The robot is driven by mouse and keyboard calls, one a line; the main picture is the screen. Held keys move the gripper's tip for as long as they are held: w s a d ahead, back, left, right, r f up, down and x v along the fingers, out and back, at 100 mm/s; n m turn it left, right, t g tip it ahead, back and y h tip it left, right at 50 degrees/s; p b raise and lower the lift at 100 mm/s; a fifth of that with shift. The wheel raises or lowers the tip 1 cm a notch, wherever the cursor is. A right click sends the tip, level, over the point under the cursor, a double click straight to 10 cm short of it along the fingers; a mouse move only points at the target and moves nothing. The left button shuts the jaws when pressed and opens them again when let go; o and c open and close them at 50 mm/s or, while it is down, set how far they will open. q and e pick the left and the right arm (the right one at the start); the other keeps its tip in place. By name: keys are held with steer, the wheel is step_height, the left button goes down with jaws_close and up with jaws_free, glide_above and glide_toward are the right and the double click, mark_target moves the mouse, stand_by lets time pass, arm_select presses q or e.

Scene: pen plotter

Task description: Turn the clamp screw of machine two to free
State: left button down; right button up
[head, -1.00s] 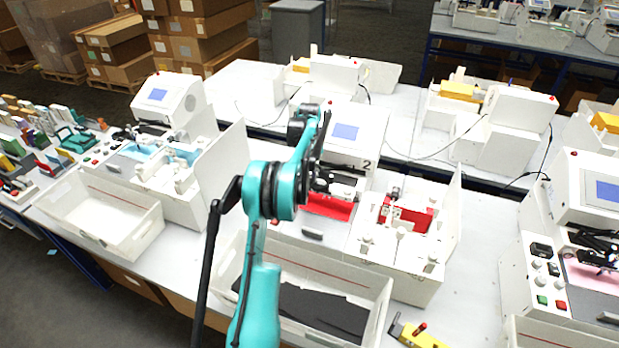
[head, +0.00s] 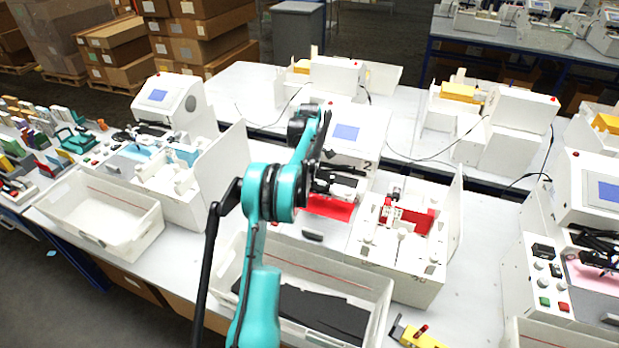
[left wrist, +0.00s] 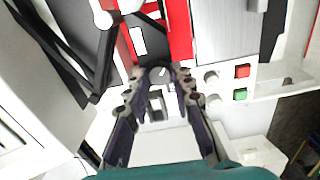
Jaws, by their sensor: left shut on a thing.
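Machine two (head: 366,164) stands in the middle of the bench in the head view, with a screen, the number 2 and a red bed (head: 330,207). My left gripper (head: 322,184) reaches down over its front panel area. In the left wrist view the fingers of my left gripper (left wrist: 159,78) close around a dark round knob, the clamp screw (left wrist: 158,73), at the edge of the red bed (left wrist: 180,38). The fingers hide much of the knob, and its turn angle is hard to read. In the head view my arm hides the screw. My right gripper does not show.
Red and green buttons (left wrist: 241,72) and pale knobs sit just right of the fingers in the left wrist view. A white bin with black sheets (head: 378,318) stands in front of the machine. An open white fixture with a red part (head: 408,219) stands to its right.

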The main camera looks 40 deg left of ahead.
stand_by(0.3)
arm_select(q)
steer(key=c, duration=1.3)
jaws_free()
steer(key=shift+r, duration=0.1)
step_height(320, 180, up, 12)
